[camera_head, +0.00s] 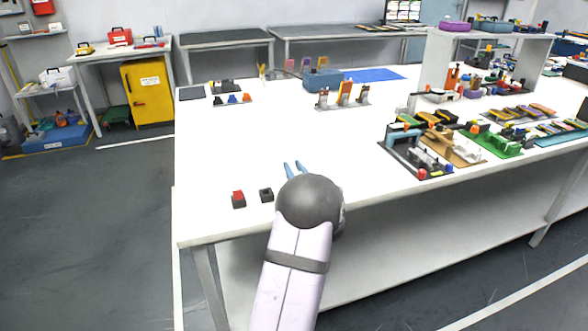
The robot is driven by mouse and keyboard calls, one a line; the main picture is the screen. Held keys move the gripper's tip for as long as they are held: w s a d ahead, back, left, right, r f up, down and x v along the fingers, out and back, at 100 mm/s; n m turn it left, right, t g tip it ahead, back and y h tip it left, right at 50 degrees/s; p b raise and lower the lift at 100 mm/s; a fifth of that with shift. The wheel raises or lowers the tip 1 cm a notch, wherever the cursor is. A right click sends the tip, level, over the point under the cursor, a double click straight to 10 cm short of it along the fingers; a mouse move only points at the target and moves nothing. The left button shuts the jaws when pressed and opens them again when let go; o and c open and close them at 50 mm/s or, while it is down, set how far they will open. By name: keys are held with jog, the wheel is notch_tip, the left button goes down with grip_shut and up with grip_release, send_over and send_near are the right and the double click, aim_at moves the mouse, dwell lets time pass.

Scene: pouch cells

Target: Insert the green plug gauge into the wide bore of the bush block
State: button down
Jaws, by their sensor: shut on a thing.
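My gripper (295,168) is over the near left part of the white table, its two blue fingers pointing away from the camera. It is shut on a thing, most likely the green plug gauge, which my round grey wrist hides. I see no loose green plug gauge nearby. To its left, near the front edge, stand two small dark blocks: one with a red top (238,200) and one with a dark opening on top (266,195). I cannot tell whether either is the bush block; a blue block (322,80) farther back is also too small to identify.
Three small upright stands with orange and brown parts (343,95) are beyond my gripper. Trays of parts (440,145) crowd the right side, with a raised shelf (485,35) behind. A blue mat (374,75) lies at the back. The table's middle is clear.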

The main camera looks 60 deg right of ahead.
jog(key=shift+f+b, duration=0.35)
jog(key=shift+f, duration=0.15)
jog(key=c, duration=1.5)
grip_release()
jog(key=shift+v, duration=3.7)
